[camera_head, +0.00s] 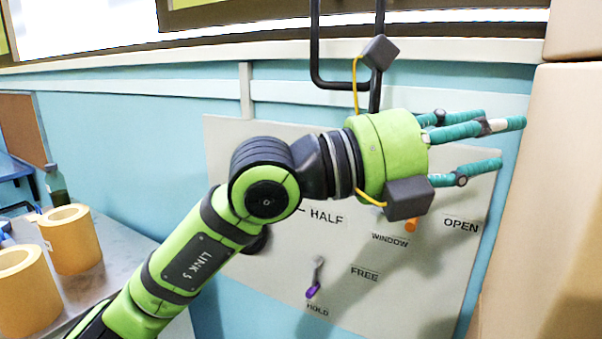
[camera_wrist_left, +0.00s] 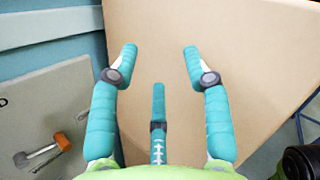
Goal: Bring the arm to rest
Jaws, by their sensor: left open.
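My left arm reaches in from the lower left in the head view. Its left gripper (camera_head: 490,150) is open and empty, with teal fingers spread and pointing right. The fingers are in front of a grey wall panel and close to a large tan block. In the left wrist view the open left gripper (camera_wrist_left: 160,65) shows three fingers with nothing between them, facing the tan surface (camera_wrist_left: 255,50). I cannot tell the gap between the fingertips and that surface. My right gripper is in neither view.
The grey panel (camera_head: 375,300) carries labels HALF, WINDOW, OPEN, FREE and HOLD, a purple-tipped lever (camera_head: 314,280) and an orange-tipped handle (camera_head: 411,225). The tan block (camera_head: 555,180) stands at the right. Yellow-brown rolls (camera_head: 72,240) and a dark bottle (camera_head: 56,186) stand on a table at the left.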

